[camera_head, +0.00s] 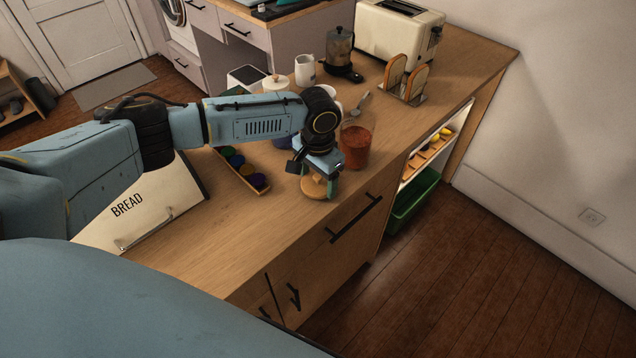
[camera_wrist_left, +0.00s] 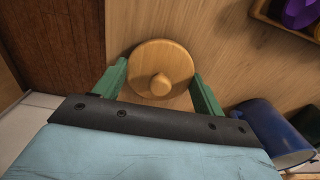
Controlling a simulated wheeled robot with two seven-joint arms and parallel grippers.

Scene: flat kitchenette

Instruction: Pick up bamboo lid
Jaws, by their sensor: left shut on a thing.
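The bamboo lid (camera_head: 314,191) is a round, light wooden disc with a small knob, near the front edge of the wooden counter in the head view. My left gripper (camera_head: 319,178) is over it, pointing down, with its green fingers on either side. In the left wrist view the lid (camera_wrist_left: 150,58) lies between the two green fingers, its knob facing the camera, and the gripper is shut on it. I cannot tell whether the lid touches the counter. My right gripper is not in view.
A glass jar with red-brown contents (camera_head: 356,146) stands close beside the gripper. A tray of dark pods (camera_head: 240,172) and a bread box (camera_head: 140,205) are to the left. A toaster (camera_head: 398,30) and bread rack (camera_head: 405,82) are behind. A blue mug (camera_wrist_left: 268,130) shows in the wrist view.

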